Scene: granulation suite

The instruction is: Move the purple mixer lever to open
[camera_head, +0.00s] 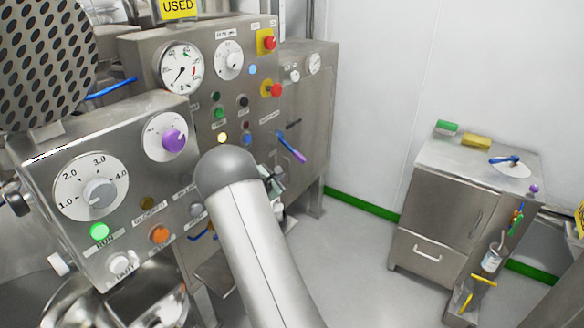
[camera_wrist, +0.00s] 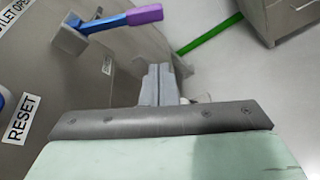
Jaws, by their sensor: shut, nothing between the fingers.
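The purple-tipped lever (camera_head: 291,150) juts from the steel panel and slants down to the right in the head view. In the wrist view the lever (camera_wrist: 145,15) has a blue shaft and a purple end, and runs from its mount at upper left toward the right. My gripper (camera_wrist: 158,72) is shut and empty, below the lever in the wrist picture, with a visible gap between them. In the head view my gripper (camera_head: 275,185) is mostly hidden behind my own arm, just below the lever.
A purple knob (camera_head: 174,139) sits on the nearer control box. Red emergency buttons (camera_head: 269,42) are higher on the panel. A RESET label (camera_wrist: 21,119) is at left in the wrist view. A steel cabinet (camera_head: 440,200) stands at right, with open floor between.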

